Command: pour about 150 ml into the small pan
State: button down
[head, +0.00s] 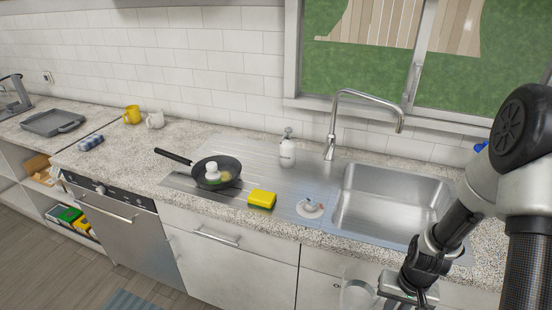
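The small black pan (236,182) sits on the ribbed steel drainboard left of the sink, its handle pointing to the back left. A white rounded object (212,172) and something yellowish show in it. My gripper (384,287) is at the bottom right, in front of the counter edge. A clear jug-like container (356,295) is at its fingers in mid-air and appears held. The frame's lower edge cuts it off, and I cannot tell its liquid level. The pan is well to the upper left of the gripper.
A yellow sponge (262,199) lies right of the pan. A soap bottle (287,153) stands behind, and a white drain-like piece (310,208) lies near the sink (392,205). The faucet (333,140) rises behind the sink. Mugs (132,115) stand at the back left.

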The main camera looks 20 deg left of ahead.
aim_at(230, 168)
jog(key=j, duration=0.5)
jog(key=k+j, duration=0.1)
jog(key=j, duration=0.35)
jog(key=k+j+z, duration=0.1)
jog(key=j, duration=0.85)
jog(key=k+j, duration=0.15)
jog(key=j, duration=0.35)
jog(key=z, duration=0.05)
